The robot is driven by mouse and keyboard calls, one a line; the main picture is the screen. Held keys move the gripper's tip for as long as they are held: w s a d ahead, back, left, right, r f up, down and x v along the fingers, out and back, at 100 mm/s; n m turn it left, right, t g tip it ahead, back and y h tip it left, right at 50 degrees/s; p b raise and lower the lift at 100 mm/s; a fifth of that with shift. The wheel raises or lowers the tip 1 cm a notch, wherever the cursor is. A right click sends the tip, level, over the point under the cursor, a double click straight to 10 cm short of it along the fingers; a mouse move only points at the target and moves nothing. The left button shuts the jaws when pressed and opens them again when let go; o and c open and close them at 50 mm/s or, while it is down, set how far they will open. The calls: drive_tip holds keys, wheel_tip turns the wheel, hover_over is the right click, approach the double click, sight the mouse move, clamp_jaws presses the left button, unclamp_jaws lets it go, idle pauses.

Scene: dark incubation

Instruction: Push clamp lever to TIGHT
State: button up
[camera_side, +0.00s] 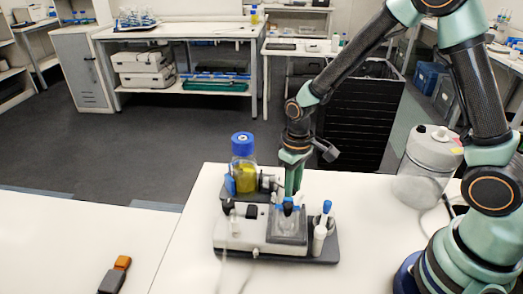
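A small bench apparatus (238,238) with a white body on a dark base stands on the white bench. A bottle (244,177) with yellow liquid and a blue cap sits upright at its back left. A small silver and dark fitting (268,182) is beside the bottle on its right; I cannot tell whether it is the clamp lever, and no TIGHT mark is readable. My gripper (291,192) points down just right of this fitting, over the back of the apparatus.
A white tube with a blue top (323,225) stands at the apparatus's right end. A large translucent carboy (425,160) stands farther right, near my arm. An orange and dark object (115,275) lies at front left. The bench (120,235) left of the apparatus is mostly clear.

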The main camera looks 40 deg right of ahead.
drive_tip(key=shift+w+d+n, duration=0.15)
drive_tip(key=shift+d+n, duration=0.45)
drive_tip(key=shift+n, duration=0.5)
drive_tip(key=shift+w+d+n, duration=0.3)
drive_tip(key=shift+d+n, duration=0.3)
drive_tip(key=shift+n, duration=0.5)
